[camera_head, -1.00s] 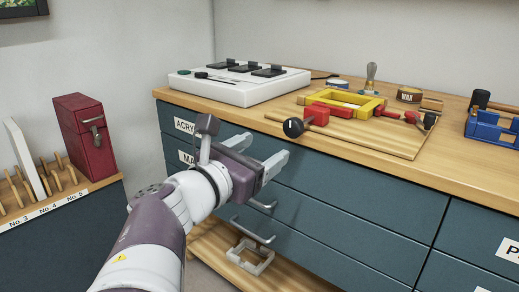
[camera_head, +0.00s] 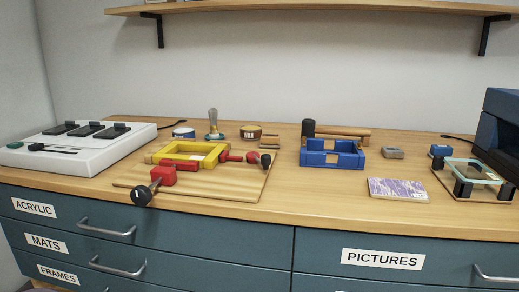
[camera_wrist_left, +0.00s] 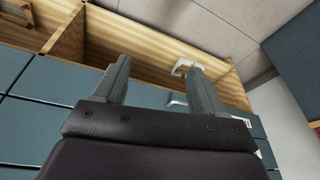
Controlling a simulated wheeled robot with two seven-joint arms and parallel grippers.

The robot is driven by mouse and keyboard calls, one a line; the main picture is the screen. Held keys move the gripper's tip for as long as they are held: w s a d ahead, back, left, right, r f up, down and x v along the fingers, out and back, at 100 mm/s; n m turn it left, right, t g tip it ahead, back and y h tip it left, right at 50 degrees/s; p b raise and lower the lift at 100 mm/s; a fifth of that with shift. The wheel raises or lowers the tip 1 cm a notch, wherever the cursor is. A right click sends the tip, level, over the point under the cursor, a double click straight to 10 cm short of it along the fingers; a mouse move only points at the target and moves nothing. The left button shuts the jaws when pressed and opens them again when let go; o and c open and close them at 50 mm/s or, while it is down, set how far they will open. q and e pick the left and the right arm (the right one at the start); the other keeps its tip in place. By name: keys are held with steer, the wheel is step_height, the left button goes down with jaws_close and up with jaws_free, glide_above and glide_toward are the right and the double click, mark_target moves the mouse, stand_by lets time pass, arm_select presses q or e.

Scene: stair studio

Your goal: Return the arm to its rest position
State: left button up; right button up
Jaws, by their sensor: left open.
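My left gripper (camera_wrist_left: 158,88) shows in the left wrist view with its two grey fingers spread apart and nothing between them. Beyond the fingers are blue drawer fronts (camera_wrist_left: 50,85) and a wooden open shelf compartment (camera_wrist_left: 145,50). A small white frame-like handle or object (camera_wrist_left: 187,66) shows past the right finger. Neither arm shows in the head view now.
The wooden counter (camera_head: 240,212) holds a white control box (camera_head: 85,145), a yellow frame in a red clamp fixture (camera_head: 190,152), a blue holder (camera_head: 332,153), a purple patterned tile (camera_head: 397,189) and a glass-topped stand (camera_head: 470,172). A wall shelf (camera_head: 300,8) hangs above. The drawers below are shut.

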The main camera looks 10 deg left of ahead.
arm_select(q)
steer(key=s+d+m+g+h+p, duration=0.1)
steer(key=s+d+m+g+p, duration=0.15)
steer(key=d, duration=0.55)
step_height(320, 180, up, 37)
steer(key=p, duration=3.7)
steer(key=shift+w+a+t, duration=0.15)
steer(key=shift+w+t, duration=0.1)
steer(key=shift+t, duration=0.1)
